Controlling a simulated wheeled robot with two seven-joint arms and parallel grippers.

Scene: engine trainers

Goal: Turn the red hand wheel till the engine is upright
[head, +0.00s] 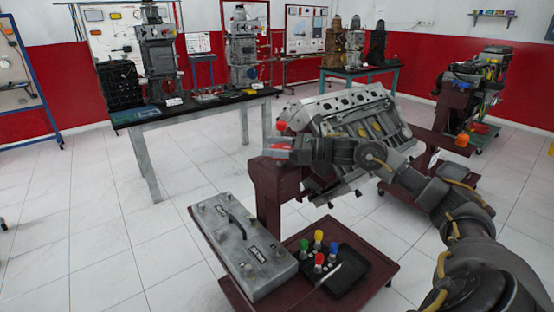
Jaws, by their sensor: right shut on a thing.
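The grey engine (345,112) hangs on a dark red stand (270,195) and sits tilted, its row of round openings along the upper edge. The red hand wheel (277,154) is at the left end of the engine mount, mostly hidden by my right gripper (280,147). My right arm comes in from the right and crosses in front of the engine. The right gripper is shut on the red hand wheel. A small red knob (281,126) shows just above the gripper. My left gripper is out of view.
A grey case (243,248) and a black tray (350,268) with colour-topped pieces lie on the stand's base (385,262) below the gripper. A workbench (195,107) with engines stands behind left. Another engine stand (455,105) is at right. The tiled floor at left is clear.

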